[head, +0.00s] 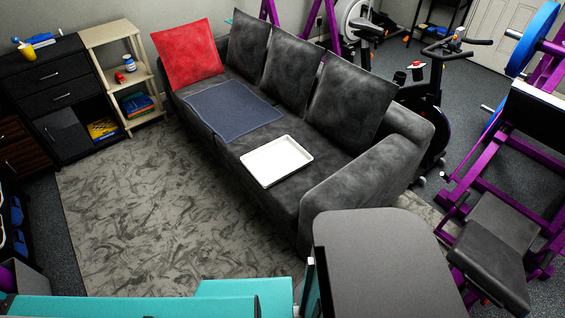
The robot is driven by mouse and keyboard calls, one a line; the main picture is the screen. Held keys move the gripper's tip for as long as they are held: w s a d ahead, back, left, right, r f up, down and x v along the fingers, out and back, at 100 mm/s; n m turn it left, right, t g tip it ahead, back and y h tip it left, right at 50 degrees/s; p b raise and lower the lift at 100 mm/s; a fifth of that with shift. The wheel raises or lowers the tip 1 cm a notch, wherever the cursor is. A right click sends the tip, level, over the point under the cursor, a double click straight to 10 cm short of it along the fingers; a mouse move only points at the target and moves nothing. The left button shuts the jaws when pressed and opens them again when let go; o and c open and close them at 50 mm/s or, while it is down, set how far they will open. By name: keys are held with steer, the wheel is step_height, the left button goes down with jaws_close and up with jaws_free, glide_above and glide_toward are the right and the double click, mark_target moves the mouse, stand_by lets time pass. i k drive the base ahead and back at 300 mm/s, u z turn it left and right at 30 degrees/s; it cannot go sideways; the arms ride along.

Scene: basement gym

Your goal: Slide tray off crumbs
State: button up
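A white rectangular tray (276,160) with a low rim lies flat on the seat of the dark grey sofa (309,196), near the sofa's right armrest. The tray looks empty. No crumbs can be made out in or around it; anything under it is hidden. My gripper is not in view.
A blue-grey cloth (233,110) lies on the seat left of the tray, apart from it. A red cushion (187,53) and several dark cushions line the backrest. A patterned rug (160,200) in front is clear. An exercise bike (432,95) stands behind the right armrest.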

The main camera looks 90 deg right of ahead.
mark_target(270, 164)
steer(key=k, duration=0.35)
steer(key=z, duration=1.65)
steer(key=i, duration=0.75)
steer(key=z, duration=0.55)
